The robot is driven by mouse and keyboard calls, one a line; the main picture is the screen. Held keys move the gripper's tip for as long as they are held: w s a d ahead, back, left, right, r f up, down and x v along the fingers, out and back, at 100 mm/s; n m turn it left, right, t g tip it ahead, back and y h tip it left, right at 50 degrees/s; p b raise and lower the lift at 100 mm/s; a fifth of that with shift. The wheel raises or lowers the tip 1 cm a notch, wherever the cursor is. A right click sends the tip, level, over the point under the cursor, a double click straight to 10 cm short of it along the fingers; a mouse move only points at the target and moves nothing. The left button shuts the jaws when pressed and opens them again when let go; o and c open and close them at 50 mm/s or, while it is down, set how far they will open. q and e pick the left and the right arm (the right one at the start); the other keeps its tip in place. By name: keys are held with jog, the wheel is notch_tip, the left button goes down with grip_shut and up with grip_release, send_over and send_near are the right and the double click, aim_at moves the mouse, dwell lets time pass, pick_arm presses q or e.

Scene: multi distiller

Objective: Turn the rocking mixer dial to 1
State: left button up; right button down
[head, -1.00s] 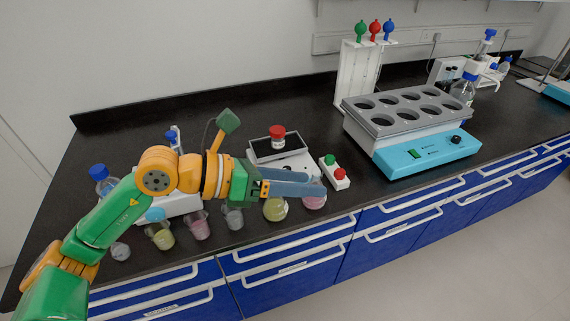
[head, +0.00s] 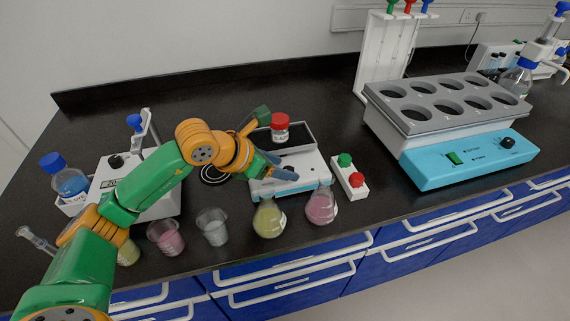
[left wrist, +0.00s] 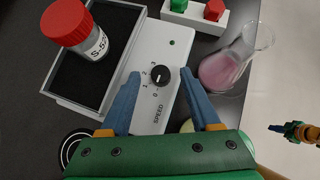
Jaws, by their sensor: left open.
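The rocking mixer (head: 262,186) is a white device with a dark tray on top, below the middle of the head view. In the left wrist view its black dial (left wrist: 159,76) sits on the white panel (left wrist: 176,45), beside the numbers 0 to 3 and the word SPEED. The dial's exact setting is too small to read. My left gripper (left wrist: 160,77) is open, with one blue finger on each side of the dial in the picture; I cannot tell whether they touch it. A small green, orange and blue part, apparently my right gripper (left wrist: 297,130), shows at the far right.
A red-capped tube (head: 280,128) rests on the mixer's tray. Pink (head: 320,208) and yellow (head: 268,220) flasks stand in front, near the bench edge. A blue-fronted heating block (head: 462,159) is further right.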

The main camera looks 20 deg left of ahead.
pick_arm(q)
jog(key=shift+w+d+f, duration=0.3)
jog(key=shift+w+f, duration=0.15)
jog(key=shift+f, duration=0.05)
jog(key=shift+s, duration=0.1)
grip_shut()
